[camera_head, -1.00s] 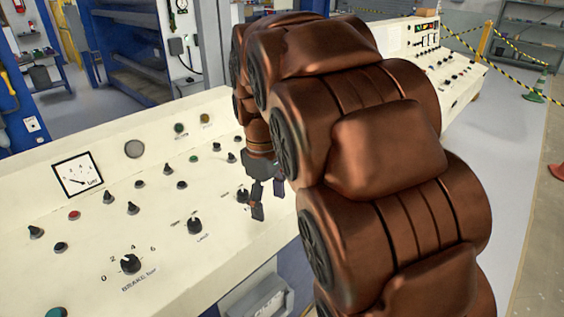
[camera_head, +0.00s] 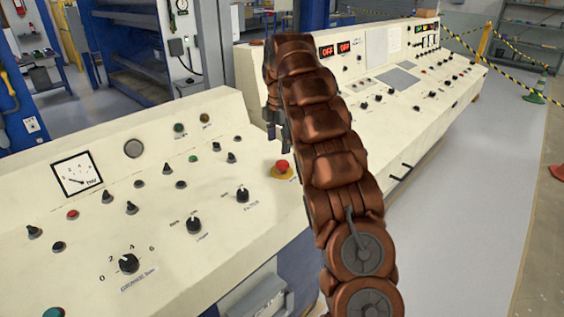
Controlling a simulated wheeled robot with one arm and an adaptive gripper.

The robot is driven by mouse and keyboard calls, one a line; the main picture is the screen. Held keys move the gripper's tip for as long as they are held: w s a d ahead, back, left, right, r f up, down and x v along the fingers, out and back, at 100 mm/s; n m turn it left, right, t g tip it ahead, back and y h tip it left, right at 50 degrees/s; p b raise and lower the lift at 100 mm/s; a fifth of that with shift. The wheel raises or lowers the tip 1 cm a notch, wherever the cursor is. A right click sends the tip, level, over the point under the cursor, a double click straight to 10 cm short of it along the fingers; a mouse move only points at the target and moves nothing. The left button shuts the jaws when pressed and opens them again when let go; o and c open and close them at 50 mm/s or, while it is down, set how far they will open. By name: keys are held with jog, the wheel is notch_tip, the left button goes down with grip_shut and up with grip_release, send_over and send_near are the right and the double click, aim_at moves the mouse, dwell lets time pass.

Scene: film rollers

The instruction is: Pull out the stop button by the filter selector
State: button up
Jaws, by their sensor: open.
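The stop button (camera_head: 282,167) is a red mushroom head on a yellow base at the right end of the near cream panel. The filter selector (camera_head: 243,195) is a black knob just below and left of it, with lettering under it. My gripper (camera_head: 278,133) hangs above the stop button and a little to its left in the picture, apart from it. Its fingers point down and are partly hidden by my copper-coloured arm. It is open, with nothing seen between the fingers.
The near panel (camera_head: 95,230) carries several other knobs and switches, a dial gauge (camera_head: 77,174) and the brake knob (camera_head: 129,263). A second console (camera_head: 400,128) with lit red displays stands behind my arm. Clear floor (camera_head: 470,210) lies to the right.

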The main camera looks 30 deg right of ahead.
aim_at(282, 163)
jog(key=w+d+f+n, duration=0.2)
jog(key=d+n, duration=0.1)
jog(key=shift+w+d+f+t, duration=0.15)
jog(key=shift+w+d+t, duration=0.05)
jog(key=shift+w+t, duration=0.1)
jog(key=shift+w+f+p, duration=0.15)
jog(key=shift+f+p, duration=0.25)
jog(key=shift+f, duration=1.55)
jog(key=shift+w+f+p, duration=0.15)
jog(key=shift+f+p, duration=0.2)
jog(key=shift+f, duration=1.55)
jog(key=shift+a, duration=0.1)
grip_shut()
